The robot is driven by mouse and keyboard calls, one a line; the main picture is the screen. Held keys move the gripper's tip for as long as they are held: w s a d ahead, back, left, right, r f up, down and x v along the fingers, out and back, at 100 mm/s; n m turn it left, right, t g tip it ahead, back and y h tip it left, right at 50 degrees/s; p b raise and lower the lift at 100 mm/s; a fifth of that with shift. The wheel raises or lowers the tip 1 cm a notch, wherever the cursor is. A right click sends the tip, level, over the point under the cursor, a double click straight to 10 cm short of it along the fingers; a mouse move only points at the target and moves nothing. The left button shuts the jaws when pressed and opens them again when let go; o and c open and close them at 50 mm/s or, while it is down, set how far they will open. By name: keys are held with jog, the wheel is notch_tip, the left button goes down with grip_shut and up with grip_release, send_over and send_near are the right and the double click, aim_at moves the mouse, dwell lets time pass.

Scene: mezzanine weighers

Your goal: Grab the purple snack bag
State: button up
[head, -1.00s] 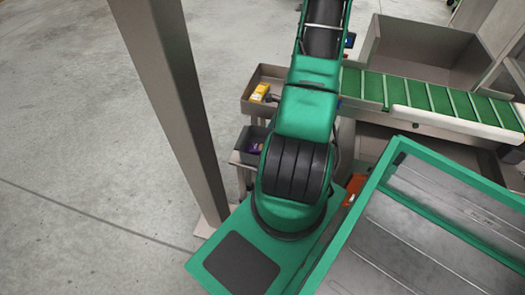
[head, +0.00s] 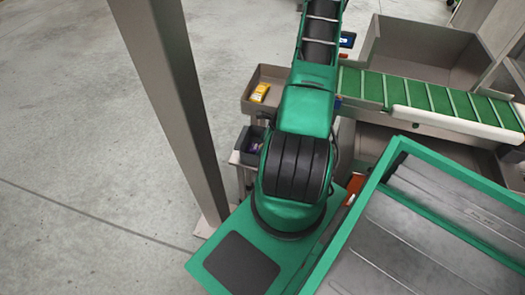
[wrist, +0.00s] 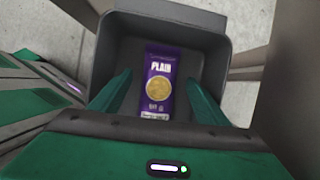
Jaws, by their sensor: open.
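The purple snack bag (wrist: 158,82), with the word PLAIN and a round golden picture, lies in a dark grey bin (wrist: 215,45) in the wrist view. My gripper (wrist: 158,90) is open, with one green finger on each side of the bag, and nothing is held. I cannot tell how far above the bag the fingertips are. In the head view a small purple part of the bag (head: 254,147) shows in the dark bin (head: 242,142) beside my arm. My arm hides my gripper there.
A yellow packet (head: 260,92) lies in a brown tray (head: 249,106) behind the bin. A green ribbed conveyor (head: 433,98) runs to the right. A tall grey post (head: 168,95) stands left of the bin. Bin walls surround the bag closely.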

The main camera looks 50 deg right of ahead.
jog(key=shift+x, duration=0.75)
jog(key=c, duration=1.1)
jog(key=shift+c, duration=0.2)
